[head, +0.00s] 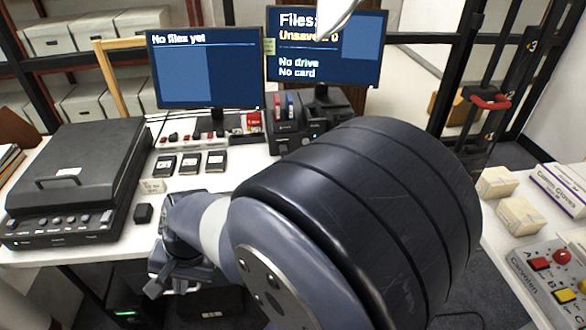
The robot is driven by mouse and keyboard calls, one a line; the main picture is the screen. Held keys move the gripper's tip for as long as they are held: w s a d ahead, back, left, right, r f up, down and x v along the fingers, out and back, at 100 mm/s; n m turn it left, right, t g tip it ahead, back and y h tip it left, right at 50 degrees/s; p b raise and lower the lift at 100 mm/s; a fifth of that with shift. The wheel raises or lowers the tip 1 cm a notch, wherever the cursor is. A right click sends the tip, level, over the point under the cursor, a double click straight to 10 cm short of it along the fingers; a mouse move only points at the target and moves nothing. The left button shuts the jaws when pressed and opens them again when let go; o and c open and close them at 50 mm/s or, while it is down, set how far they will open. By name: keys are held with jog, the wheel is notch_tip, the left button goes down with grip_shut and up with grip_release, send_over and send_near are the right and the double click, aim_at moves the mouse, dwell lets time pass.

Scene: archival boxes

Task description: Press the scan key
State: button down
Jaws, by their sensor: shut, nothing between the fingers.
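A black flatbed scanner (78,170) lies on the left of the white desk with its lid closed. Its front panel (60,228) carries a row of small buttons and knobs and a lit green light. The button labels are too small to read, so I cannot tell which is the scan key. My gripper (158,286) is shut and empty at the desk's front edge, right of the panel and apart from it. My large dark arm link hides the middle of the desk.
A small black block (143,213) stands between scanner and gripper. Three black cartridges (190,163) lie behind. The left monitor (206,68) reads "No files yet"; the right monitor (350,50) reads "No drive, No card". A control box (548,270) sits at right.

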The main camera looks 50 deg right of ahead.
jog(key=w+d+m+t+y+p, duration=0.1)
jog(key=w+m+y+p, duration=0.1)
jog(key=w+m, duration=0.6)
jog(key=w+d+m+t+y+p, duration=0.2)
jog(key=w+m, duration=0.5)
jog(key=m, duration=0.9)
jog(key=shift+w+r+y, duration=0.2)
jog(key=shift+w+y, duration=0.1)
jog(key=shift+w, duration=0.05)
jog(key=shift+d, duration=0.1)
